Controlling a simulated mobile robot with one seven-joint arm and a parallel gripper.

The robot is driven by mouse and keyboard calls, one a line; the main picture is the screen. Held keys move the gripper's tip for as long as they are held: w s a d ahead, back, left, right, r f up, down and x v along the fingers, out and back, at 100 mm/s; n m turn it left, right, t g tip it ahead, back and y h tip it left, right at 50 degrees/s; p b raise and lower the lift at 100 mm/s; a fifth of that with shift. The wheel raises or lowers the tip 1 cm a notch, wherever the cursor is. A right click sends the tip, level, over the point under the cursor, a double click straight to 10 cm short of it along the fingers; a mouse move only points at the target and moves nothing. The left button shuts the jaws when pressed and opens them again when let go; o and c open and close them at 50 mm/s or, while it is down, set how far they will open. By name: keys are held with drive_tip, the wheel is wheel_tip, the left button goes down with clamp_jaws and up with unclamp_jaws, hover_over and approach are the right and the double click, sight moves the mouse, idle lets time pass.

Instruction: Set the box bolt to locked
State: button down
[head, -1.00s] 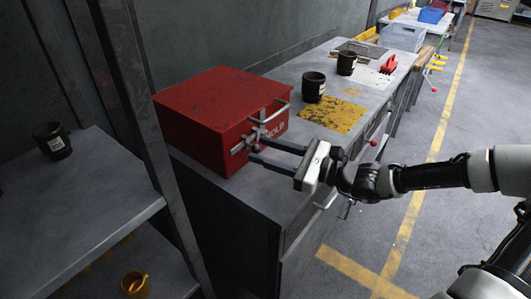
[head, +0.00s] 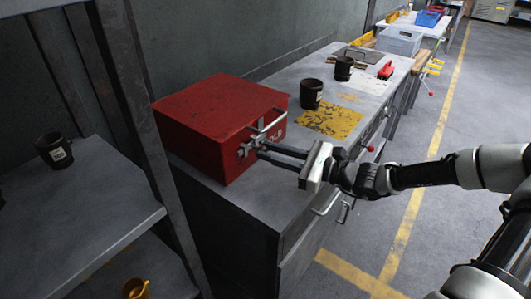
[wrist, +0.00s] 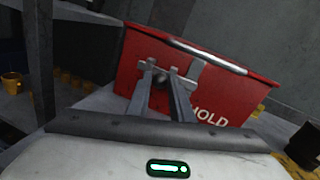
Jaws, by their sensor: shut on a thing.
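The red box (head: 205,120) sits on the near end of the grey bench. A metal bolt (head: 243,151) is mounted on its front face, below a silvery bar handle (head: 268,125). My gripper (head: 261,149) reaches the front from the right, its two fingers close together at the bolt. In the wrist view my gripper (wrist: 160,72) is shut on the small dark knob of the bolt (wrist: 161,79), between metal brackets. The box (wrist: 140,50) carries white lettering, partly hidden by a finger. The fingers hide part of the bolt, so I cannot tell its setting.
Two dark mugs (head: 311,94) (head: 343,68) stand on the bench beyond the box, by a yellow worn patch (head: 330,122). A red object (head: 386,71) lies farther back. A shelf with a mug (head: 55,150) and an upright post (head: 138,100) stand at left.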

drive_tip(key=shift+w+d, duration=0.15)
drive_tip(key=shift+d, duration=0.05)
drive_tip(key=c, duration=1.6)
unclamp_jaws()
drive_tip(key=shift+w, duration=0.1)
drive_tip(key=p+v, duration=0.2)
drive_tip(key=v, duration=1.5)
drive_tip(key=shift+d, duration=0.25)
